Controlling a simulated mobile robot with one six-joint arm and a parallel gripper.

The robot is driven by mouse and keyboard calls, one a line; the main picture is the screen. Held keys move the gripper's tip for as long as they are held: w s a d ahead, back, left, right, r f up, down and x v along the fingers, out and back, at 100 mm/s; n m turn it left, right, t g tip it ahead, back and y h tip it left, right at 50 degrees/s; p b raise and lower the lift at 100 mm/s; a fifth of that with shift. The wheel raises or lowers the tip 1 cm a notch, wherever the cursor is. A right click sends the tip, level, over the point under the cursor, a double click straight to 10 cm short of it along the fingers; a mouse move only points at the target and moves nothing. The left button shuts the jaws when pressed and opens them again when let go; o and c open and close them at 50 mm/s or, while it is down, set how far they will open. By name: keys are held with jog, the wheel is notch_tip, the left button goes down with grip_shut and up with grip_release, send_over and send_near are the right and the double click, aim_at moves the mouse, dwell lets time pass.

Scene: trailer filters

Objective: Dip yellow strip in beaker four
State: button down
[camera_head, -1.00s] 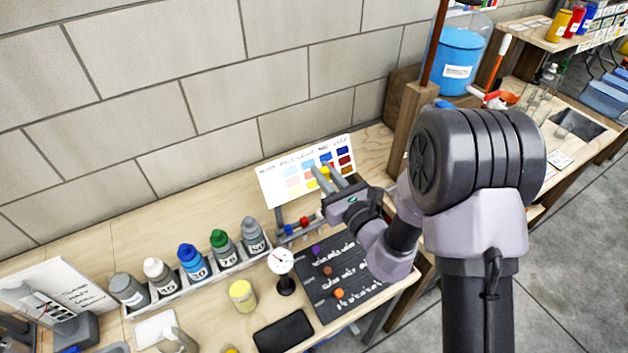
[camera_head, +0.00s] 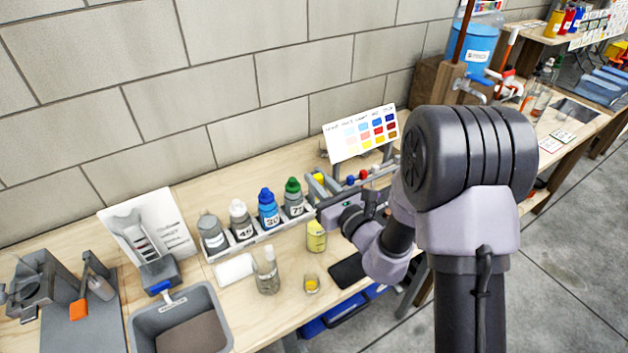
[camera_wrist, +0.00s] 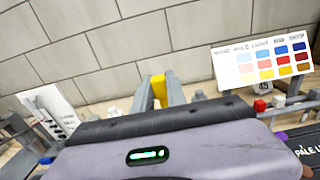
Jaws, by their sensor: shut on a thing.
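My gripper (camera_head: 320,184) is shut on a small yellow piece (camera_head: 319,178), which looks like the yellow strip. The piece also shows between the fingertips in the wrist view (camera_wrist: 158,87); its lower part is hidden. My gripper is above the bench, near the right end of a row of capped bottles. I see no beaker clearly marked four.
The bottles stand in a white rack (camera_head: 262,237). A colour chart (camera_head: 362,132) stands behind. A grey basin (camera_head: 180,322) and a white picture board (camera_head: 150,230) are at left. A black slab (camera_head: 347,270) lies near the edge.

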notch_tip(320, 180, down, 13)
jog(key=b, duration=1)
jog(key=shift+s+b, duration=0.15)
jog(key=shift+b, duration=0.15)
jog(key=shift+a+f, duration=0.1)
dwell(1.1)
notch_tip(320, 180, up, 10)
jog(key=p, duration=0.9)
jog(key=shift+r, duration=0.25)
dwell(0.3)
notch_tip(320, 180, up, 5)
jog(key=p, duration=0.4)
jog(key=shift+r, duration=0.15)
